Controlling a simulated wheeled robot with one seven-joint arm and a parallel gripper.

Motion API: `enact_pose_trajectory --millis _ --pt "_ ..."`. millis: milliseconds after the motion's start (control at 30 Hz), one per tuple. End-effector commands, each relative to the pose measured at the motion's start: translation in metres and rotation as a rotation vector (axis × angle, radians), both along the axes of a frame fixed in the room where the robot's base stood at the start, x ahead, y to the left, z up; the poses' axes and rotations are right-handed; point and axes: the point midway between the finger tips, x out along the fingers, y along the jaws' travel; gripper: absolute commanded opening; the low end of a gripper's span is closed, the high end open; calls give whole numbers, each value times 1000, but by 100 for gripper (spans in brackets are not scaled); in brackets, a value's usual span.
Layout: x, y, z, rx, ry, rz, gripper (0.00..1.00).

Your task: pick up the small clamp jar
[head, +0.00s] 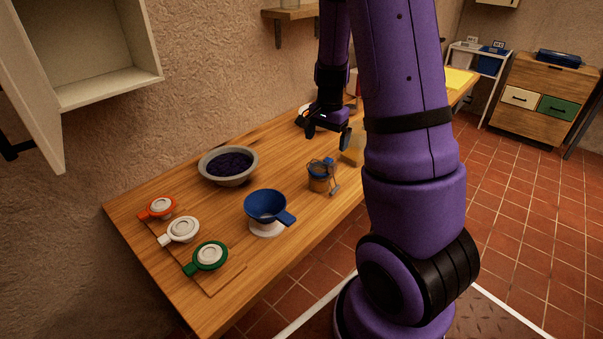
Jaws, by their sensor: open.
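The small clamp jar (319,182) stands on the wooden table (215,285), right of the blue funnel. It has a dark, blue-grey top, a brownish body and a clamp part sticking out at its right. My gripper (328,136) is open above the table, beyond the jar in the picture and apart from it. Nothing shows between its fingers. My arm covers the table's right part.
A bowl of dark berries (228,165) stands near the wall. A yellowish thing (353,150) is partly hidden by my arm.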

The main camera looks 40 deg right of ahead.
Motion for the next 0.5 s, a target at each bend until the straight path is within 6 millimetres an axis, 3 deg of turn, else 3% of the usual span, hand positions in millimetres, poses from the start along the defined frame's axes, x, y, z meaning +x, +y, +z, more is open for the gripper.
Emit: enact_pose_trajectory --millis 133,500 --pt "-1 -9 -12 -9 17 -37 100" --pt "-1 -10 -60 -8 20 -42 100"
